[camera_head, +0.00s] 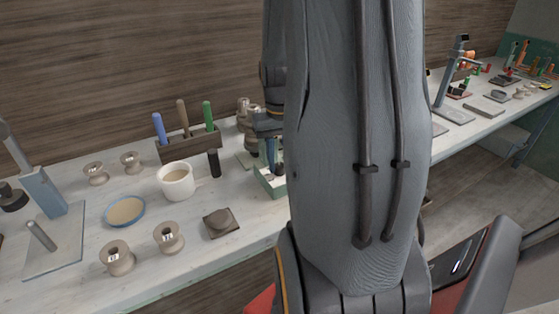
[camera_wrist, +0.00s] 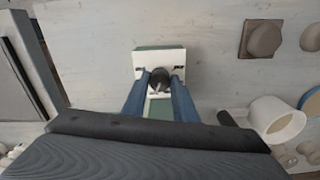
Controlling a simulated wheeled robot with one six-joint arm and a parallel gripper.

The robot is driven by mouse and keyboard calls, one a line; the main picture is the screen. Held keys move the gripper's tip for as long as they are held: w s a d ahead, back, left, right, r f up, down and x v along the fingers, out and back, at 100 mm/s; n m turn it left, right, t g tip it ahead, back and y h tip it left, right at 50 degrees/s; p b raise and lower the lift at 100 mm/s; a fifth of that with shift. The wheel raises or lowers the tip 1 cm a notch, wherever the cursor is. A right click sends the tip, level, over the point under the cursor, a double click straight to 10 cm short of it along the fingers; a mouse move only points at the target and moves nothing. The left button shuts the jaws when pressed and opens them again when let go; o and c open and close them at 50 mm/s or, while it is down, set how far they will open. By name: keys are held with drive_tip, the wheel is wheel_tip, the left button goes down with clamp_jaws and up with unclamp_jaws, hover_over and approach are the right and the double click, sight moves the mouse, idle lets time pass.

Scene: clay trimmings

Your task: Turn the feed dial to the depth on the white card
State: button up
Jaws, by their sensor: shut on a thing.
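The feed dial (camera_wrist: 160,82) is a dark round knob with a pale pointer mark, on a small green box with a white face (camera_wrist: 147,60). Small dark marks show on the face to either side of the knob, too small to read. My gripper (camera_wrist: 161,78) has its two blue fingers shut on the knob, one on each side. In the head view the box (camera_head: 268,184) is partly hidden behind my arm, and the knob is hidden. I cannot make out a separate white card with a depth on it.
Left of the box in the head view are a dark lidded block (camera_head: 220,222), a white cup (camera_head: 176,181), a blue-rimmed dish (camera_head: 125,211), a tool rack (camera_head: 188,144) and several numbered spools (camera_head: 168,238). A metal stand (camera_head: 48,190) is at far left. My arm hides the middle bench.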

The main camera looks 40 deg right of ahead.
sight(279, 165)
drive_tip(key=o, duration=1.1)
drive_tip(key=shift+c, duration=0.2)
drive_tip(key=shift+r+b, duration=0.5)
drive_tip(key=shift+r, duration=3.4)
drive_tip(key=s+a+f+n, duration=0.1)
drive_tip(key=a+f, duration=0.1)
drive_tip(key=a, duration=0.6)
drive_tip(key=a+f+n, duration=0.2)
drive_tip(key=a+f, duration=0.1)
drive_tip(key=a, duration=0.5)
drive_tip(key=s+a+f+n, duration=0.1)
drive_tip(key=a+f+n, duration=0.1)
drive_tip(key=a, duration=0.6)
drive_tip(key=shift+s+a+f+t, duration=0.25)
drive_tip(key=shift+s+t, duration=0.1)
drive_tip(key=shift+t, duration=0.05)
